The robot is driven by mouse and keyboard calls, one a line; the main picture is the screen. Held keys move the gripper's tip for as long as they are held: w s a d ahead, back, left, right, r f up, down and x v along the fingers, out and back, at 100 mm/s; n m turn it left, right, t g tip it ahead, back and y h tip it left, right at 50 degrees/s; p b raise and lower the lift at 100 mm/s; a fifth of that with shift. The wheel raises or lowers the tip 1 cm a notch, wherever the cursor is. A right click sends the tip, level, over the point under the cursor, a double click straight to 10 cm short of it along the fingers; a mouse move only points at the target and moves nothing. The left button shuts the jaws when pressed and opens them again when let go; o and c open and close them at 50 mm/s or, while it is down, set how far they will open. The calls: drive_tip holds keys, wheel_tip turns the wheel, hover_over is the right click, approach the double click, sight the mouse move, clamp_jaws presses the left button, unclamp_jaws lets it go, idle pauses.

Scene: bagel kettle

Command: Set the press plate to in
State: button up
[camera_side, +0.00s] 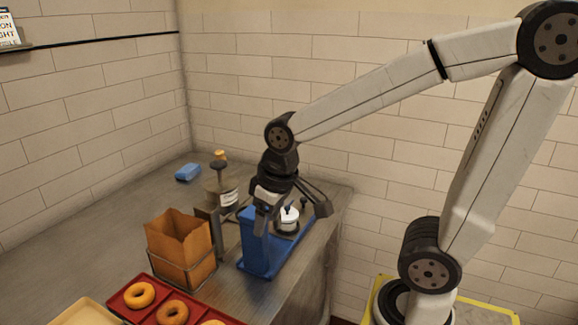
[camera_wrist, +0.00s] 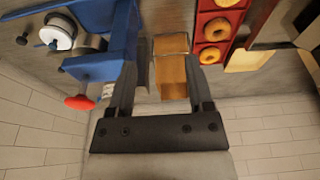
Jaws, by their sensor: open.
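A blue press-like device (camera_side: 256,260) stands near the right edge of the metal counter. My gripper (camera_side: 264,218) is above the blue device in the side view. Its two fingers (camera_wrist: 160,78) are apart with nothing held between them.
A brown paper bag in a wire holder (camera_side: 180,240) stands left of the blue device. A red tray with bagels (camera_side: 155,307) is in front. The counter's left side is clear.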

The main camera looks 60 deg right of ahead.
drive_tip(key=w+d+m, duration=0.1)
drive_tip(key=d, duration=0.1)
drive_tip(key=w+d+r+m, duration=0.1)
drive_tip(key=w+d+m, duration=0.1)
drive_tip(key=w+d+r+m, duration=0.1)
drive_tip(key=w+d, duration=0.1)
drive_tip(key=shift+w+d+g, duration=0.2)
drive_tip(key=shift+d+g, duration=0.1)
drive_tip(key=w+d+m, duration=0.1)
drive_tip(key=d, duration=0.2)
drive_tip(key=w+d+m, duration=0.1)
drive_tip(key=d+m, duration=0.1)
drive_tip(key=d, duration=0.1)
drive_tip(key=w+d+m, duration=0.2)
drive_tip(key=d, duration=0.1)
drive_tip(key=shift+d+r+g, duration=0.3)
drive_tip(key=shift+g, duration=0.1)
drive_tip(key=d+m, duration=0.4)
drive_tip(key=d, duration=0.5)
drive_tip(key=m+g, duration=0.1)
drive_tip(key=m, duration=0.4)
approach(304, 198)
drive_tip(key=shift+w+a+f, duration=0.1)
drive_tip(key=shift+f, duration=1.15)
drive_tip(key=shift+f, duration=3.85)
drive_tip(key=shift+c, duration=0.2)
